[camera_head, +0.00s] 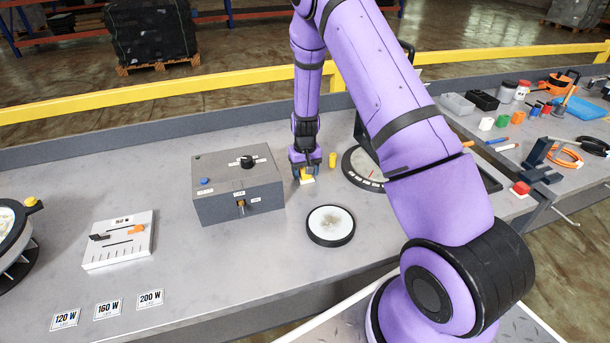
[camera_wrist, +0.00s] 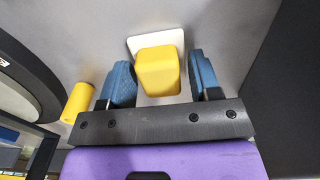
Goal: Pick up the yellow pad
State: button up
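The yellow pad (camera_wrist: 158,72) is a small yellow block with rounded edges on a white square (camera_wrist: 176,39) in the wrist view. My gripper (camera_wrist: 162,77) is open, with one blue finger on each side of the pad. A gap shows on both sides, so neither finger appears to touch it. In the head view, my gripper (camera_head: 305,164) points down at the worktop, and the pad (camera_head: 306,172) shows partly below the fingers. A yellow cylinder (camera_head: 332,160) stands just to the right, also seen in the wrist view (camera_wrist: 77,102).
A grey control box (camera_head: 238,190) stands close left of my gripper. A round dial (camera_head: 358,168) lies to the right, and a round white-topped disc (camera_head: 330,225) lies in front. A slider panel (camera_head: 118,240) and wattage cards (camera_head: 108,310) are at left. Bare worktop lies between.

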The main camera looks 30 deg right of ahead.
jog(key=c, duration=0.7)
jog(key=shift+r, duration=0.1)
jog(key=shift+r, duration=0.45)
jog(key=r, duration=0.1)
jog(key=s+r, duration=0.1)
jog(key=shift+r, duration=0.35)
jog(key=s, duration=0.5)
jog(key=s+r, duration=0.1)
jog(key=s, duration=0.4)
jog(key=s+d, duration=0.1)
jog(key=s, duration=0.4)
jog(key=shift+r, duration=0.15)
